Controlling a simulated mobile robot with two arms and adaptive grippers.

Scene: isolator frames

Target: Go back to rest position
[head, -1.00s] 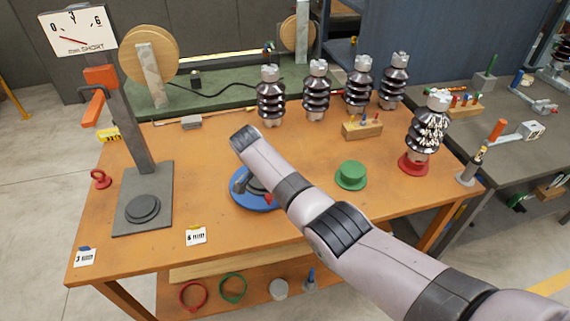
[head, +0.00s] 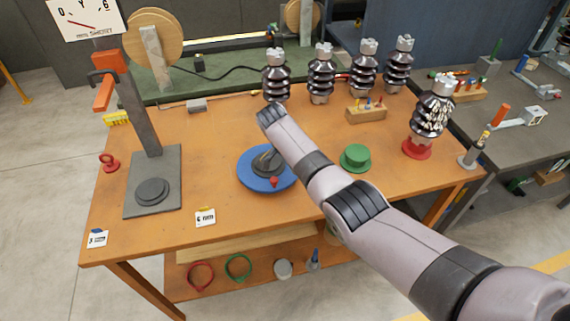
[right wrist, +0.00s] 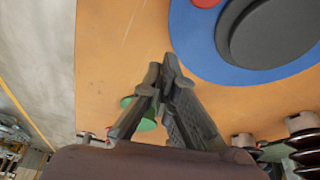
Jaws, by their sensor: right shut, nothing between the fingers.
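My right arm (head: 310,165) reaches in from the lower right over the orange workbench in the head view. In the right wrist view, my right gripper (right wrist: 167,68) has its dark fingers brought together at the tips, with nothing between them. It is above the bench, beside the blue disc (right wrist: 195,50) with its dark round centre. In the head view the blue disc (head: 250,180) lies under the end of my arm, which partly hides it; the gripper is hard to make out there. My left gripper is in neither view.
A gauge stand (head: 152,190) is on the bench's left. A green knob (head: 355,157) and a red-based insulator (head: 432,112) stand to the right. Several dark insulators (head: 321,75) line the back, near a small wooden block (head: 366,115). The bench's front left is mostly clear.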

